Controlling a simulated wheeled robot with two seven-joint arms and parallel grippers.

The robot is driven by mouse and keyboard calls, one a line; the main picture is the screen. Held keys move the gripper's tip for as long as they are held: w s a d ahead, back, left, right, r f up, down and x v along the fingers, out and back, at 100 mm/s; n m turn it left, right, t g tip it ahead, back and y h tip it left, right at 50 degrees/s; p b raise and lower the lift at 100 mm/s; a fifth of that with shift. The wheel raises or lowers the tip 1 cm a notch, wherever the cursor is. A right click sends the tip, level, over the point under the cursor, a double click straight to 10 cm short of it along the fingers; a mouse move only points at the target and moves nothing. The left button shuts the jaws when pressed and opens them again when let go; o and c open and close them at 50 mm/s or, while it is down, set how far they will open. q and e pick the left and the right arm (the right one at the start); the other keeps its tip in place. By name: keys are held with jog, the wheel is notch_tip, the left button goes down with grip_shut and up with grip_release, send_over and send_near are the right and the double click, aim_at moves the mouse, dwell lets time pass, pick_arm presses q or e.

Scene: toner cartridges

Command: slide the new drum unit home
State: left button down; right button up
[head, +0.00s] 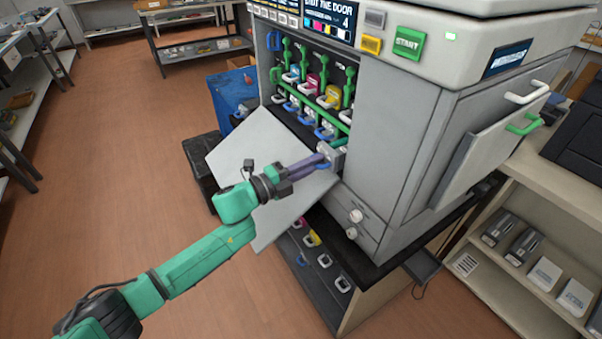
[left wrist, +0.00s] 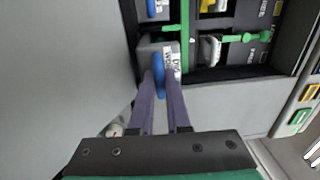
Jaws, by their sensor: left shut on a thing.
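The drum unit (head: 337,153) is a small grey block with a white label and a blue handle. It is at the right end of the lower row of the printer's (head: 400,120) open bay; how deep it sits is unclear. My left gripper (head: 325,160) reaches in from the left, its purple fingers shut on the blue handle. In the left wrist view the fingers (left wrist: 160,85) pinch the handle of the drum unit (left wrist: 148,50) from both sides. The fingers hide part of its front. My right gripper is out of view.
Colored toner cartridges (head: 330,96) with green levers fill the bay above a green bar (head: 312,107). The open grey door (head: 262,165) hangs below the bay, under my arm. Open floor lies left.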

aim_at(325, 161)
pick_arm(q)
jog(key=b+x, duration=0.1)
jog(key=x, duration=0.1)
jog(key=b+x, duration=0.1)
jog(key=x, duration=0.2)
jog(key=shift+f+b, duration=0.25)
jog(key=shift+b, duration=0.15)
jog(key=shift+w+d+r, duration=0.1)
jog(key=shift+w+d, duration=0.25)
jog(key=shift+d, duration=0.1)
jog(key=c, duration=0.8)
grip_release()
jog(key=shift+s, duration=0.1)
jog(key=o, duration=0.4)
jog(key=shift+f, duration=0.3)
jog(key=shift+s+a, duration=0.1)
jog(key=shift+a, duration=0.05)
